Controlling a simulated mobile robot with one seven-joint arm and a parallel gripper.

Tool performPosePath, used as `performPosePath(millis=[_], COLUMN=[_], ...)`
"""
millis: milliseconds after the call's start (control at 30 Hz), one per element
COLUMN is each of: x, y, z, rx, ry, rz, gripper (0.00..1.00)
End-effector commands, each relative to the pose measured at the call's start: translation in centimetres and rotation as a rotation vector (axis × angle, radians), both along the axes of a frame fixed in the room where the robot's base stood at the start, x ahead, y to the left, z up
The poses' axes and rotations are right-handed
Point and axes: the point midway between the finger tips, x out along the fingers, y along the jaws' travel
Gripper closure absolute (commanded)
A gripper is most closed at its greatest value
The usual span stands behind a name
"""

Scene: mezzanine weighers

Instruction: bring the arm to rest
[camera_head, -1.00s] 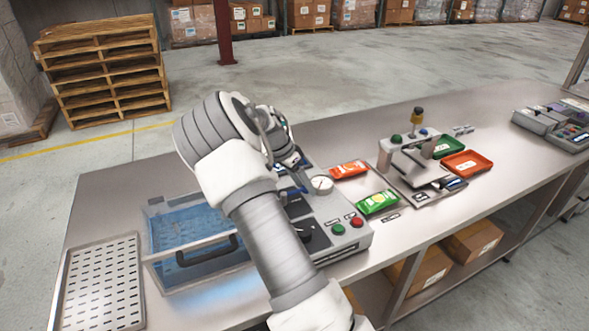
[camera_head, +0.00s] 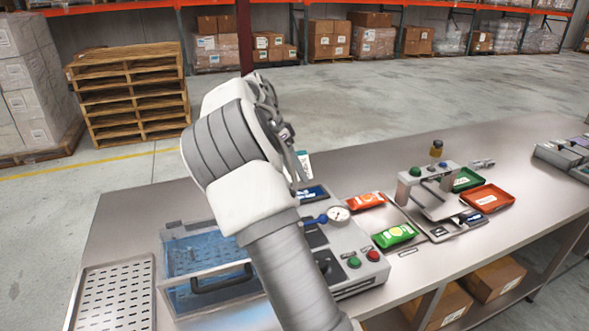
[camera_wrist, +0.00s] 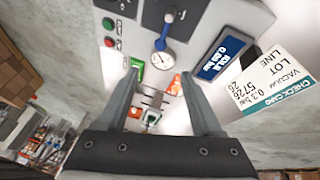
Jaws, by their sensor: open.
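My arm rises from the bottom of the head view and bends above the steel bench (camera_head: 385,290). My gripper (camera_head: 298,165) is raised above the grey machine with the gauge (camera_head: 345,275). In the wrist view my gripper (camera_wrist: 165,85) shows two fingers spread apart with nothing held between them. Beyond the fingers lie the gauge (camera_wrist: 161,60), a blue-knobbed lever (camera_wrist: 165,30) and a lit display (camera_wrist: 222,55). A check card (camera_wrist: 268,82) stands beside the display.
A clear blue tank (camera_head: 190,260) and a perforated tray (camera_head: 115,295) are at the left.

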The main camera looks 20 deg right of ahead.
Motion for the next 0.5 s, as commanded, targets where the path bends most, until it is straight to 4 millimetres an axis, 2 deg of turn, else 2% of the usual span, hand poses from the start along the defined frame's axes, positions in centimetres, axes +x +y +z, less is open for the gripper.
performPosePath(millis=[500], x=[-0.42], y=[-0.14], z=[0.30], rx=[0.017], ry=[-0.001], rz=[0.007], gripper=[0.33])
